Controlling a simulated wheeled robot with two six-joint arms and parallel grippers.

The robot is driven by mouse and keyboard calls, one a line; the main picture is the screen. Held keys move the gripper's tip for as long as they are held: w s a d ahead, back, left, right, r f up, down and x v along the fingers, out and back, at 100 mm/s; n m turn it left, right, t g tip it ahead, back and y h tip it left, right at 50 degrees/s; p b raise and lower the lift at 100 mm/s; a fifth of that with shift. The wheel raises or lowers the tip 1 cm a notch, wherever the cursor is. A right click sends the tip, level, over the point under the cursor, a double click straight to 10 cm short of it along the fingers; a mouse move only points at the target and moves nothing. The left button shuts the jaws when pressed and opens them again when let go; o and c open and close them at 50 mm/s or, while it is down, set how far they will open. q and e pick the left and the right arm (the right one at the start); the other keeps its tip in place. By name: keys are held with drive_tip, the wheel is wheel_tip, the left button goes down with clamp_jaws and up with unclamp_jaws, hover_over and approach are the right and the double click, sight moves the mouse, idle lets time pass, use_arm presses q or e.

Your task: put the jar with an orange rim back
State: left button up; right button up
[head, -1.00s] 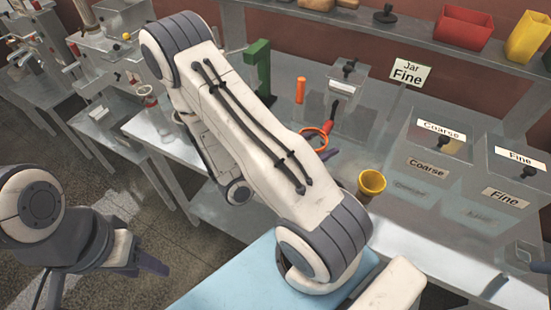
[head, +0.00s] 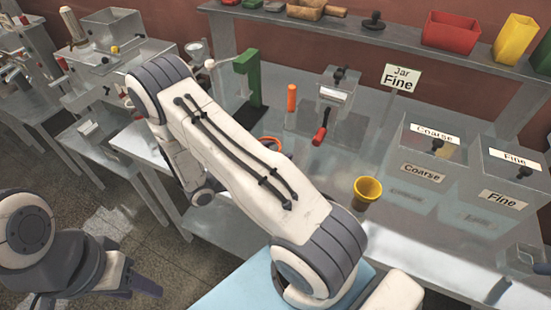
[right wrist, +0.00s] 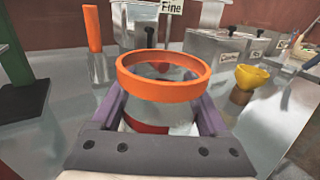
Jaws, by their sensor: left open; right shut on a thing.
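The jar (right wrist: 160,110) has a broad orange rim and a clear body with some red low in it. In the right wrist view it stands between the purple fingers of my right gripper (right wrist: 158,103), which is shut on it. In the head view only part of the orange rim (head: 272,142) shows past my right arm, which hides the rest of the jar and most of that gripper. My left gripper (head: 150,285) is open and empty at the lower left, over the floor.
A green stand (head: 250,75), an orange cylinder (head: 292,97) and a red-handled tool (head: 321,130) are at the back. A yellow funnel (head: 367,190) stands right of my arm. Coarse (head: 430,150) and Fine (head: 515,170) boxes stand at the right. Bare table lies around the funnel.

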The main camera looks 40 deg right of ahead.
wheel_tip(320, 180, down, 3)
drive_tip(key=shift+f+p, duration=0.15)
drive_tip(key=shift+p, duration=0.25)
drive_tip(key=shift+f, duration=0.2)
drive_tip(key=shift+f, duration=0.2)
drive_tip(key=o, duration=1.4)
drive_tip(key=shift+r, duration=0.15)
